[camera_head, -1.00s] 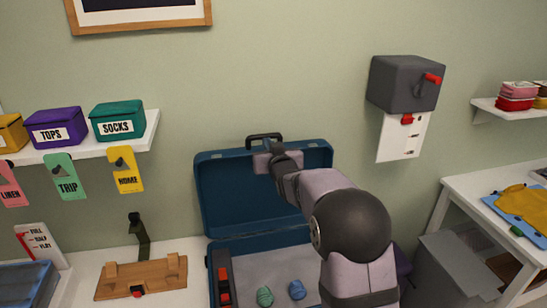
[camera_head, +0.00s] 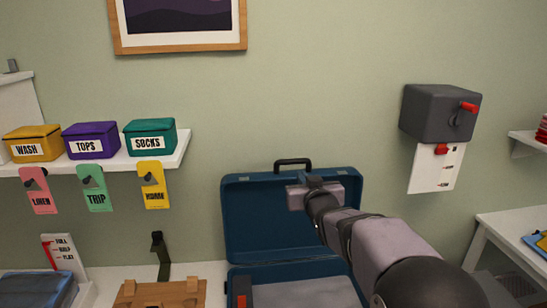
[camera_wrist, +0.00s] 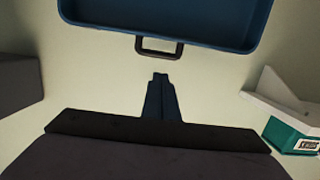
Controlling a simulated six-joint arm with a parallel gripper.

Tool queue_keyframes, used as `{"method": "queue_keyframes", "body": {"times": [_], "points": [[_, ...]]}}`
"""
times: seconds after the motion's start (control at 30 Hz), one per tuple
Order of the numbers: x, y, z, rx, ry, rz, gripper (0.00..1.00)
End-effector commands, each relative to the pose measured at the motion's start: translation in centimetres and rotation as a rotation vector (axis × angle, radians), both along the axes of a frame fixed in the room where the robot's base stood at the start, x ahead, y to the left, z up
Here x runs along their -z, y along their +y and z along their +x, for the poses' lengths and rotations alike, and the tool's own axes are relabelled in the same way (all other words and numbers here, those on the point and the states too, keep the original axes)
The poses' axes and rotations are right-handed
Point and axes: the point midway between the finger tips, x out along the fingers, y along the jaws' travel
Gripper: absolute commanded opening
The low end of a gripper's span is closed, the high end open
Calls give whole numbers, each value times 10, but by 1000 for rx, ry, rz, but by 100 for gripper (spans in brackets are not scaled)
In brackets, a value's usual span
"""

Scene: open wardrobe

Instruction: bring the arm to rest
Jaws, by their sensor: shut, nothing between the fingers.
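My gripper (camera_wrist: 160,98) shows in the wrist view as two dark fingers pressed together, with nothing between them. In the head view my arm reaches up from the lower right, and its wrist end is in front of the open lid of the blue suitcase (camera_head: 245,215). The fingers themselves are hard to make out there. In the wrist view the suitcase lid (camera_wrist: 90,22) and its dark handle (camera_wrist: 158,55) are at the top, apart from the fingertips.
A shelf at left holds the yellow WASH box (camera_head: 33,143), purple TOPS box (camera_head: 90,140) and teal SOCKS box (camera_head: 150,137), with tags below. A grey box with a red lever (camera_head: 440,112) is on the wall at right. A wooden stand (camera_head: 160,293) is left of the suitcase.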

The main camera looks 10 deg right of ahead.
Motion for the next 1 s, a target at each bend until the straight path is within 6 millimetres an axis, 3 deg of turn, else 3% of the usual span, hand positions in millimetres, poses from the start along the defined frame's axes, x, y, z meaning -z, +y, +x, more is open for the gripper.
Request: {"method": "queue_keyframes", "body": {"times": [0.13, 0.27, 0.4, 0.47, 0.6, 0.73, 0.9, 1.0], "points": [[36, -6, -9, 18, 147, -21, 0], [102, -11, -39, 41, 383, -28, 0], [178, -13, -97, 55, 668, -24, 0], [206, -13, -128, 59, 789, -19, 0], [254, -7, -211, 60, 1060, -3, 0], [280, 2, -294, 54, 1286, 16, 0], [292, 16, -386, 43, 1477, 40, 0], [290, 22, -408, 32, 1478, 35, 0]]}}
